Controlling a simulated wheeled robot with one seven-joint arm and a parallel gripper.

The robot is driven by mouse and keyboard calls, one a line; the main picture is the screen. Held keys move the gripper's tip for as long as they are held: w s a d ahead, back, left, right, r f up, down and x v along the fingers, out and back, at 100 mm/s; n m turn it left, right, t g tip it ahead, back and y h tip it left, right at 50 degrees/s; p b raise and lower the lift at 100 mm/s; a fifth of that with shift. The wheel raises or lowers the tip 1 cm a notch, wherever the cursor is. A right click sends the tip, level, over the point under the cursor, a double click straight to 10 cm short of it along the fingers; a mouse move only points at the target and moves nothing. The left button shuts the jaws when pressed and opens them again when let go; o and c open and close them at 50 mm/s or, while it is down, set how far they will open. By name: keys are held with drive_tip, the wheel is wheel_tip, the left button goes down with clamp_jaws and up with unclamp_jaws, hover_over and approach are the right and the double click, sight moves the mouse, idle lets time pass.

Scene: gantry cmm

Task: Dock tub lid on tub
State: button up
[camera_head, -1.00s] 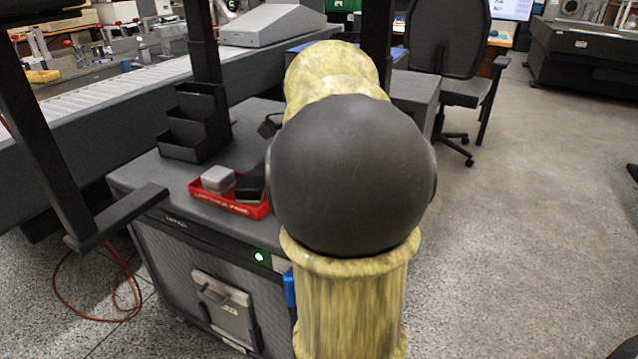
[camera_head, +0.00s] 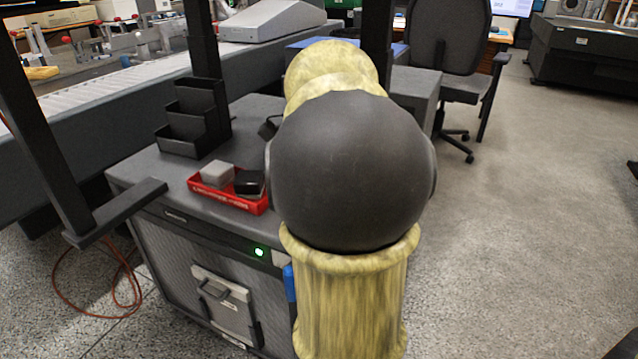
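I cannot make out a tub or a tub lid for certain. A shallow red tray (camera_head: 230,202) stands on the grey cabinet top, left of my arm. It holds a small light grey block-like piece (camera_head: 217,173) on the left and a black one (camera_head: 249,183) on the right, side by side. I cannot tell whether either is the tub or its lid. My own yellow arm with its large dark joint fills the middle of the view and covers much of the cabinet top. My gripper is not visible; it may be hidden behind the arm.
A black stepped organiser (camera_head: 196,130) stands on the cabinet (camera_head: 150,172) behind the tray. Dark upright posts rise near it. A conveyor (camera_head: 100,95) runs behind at left. An office chair (camera_head: 455,60) stands behind at right. The right floor is largely clear. An orange cable lies at lower left.

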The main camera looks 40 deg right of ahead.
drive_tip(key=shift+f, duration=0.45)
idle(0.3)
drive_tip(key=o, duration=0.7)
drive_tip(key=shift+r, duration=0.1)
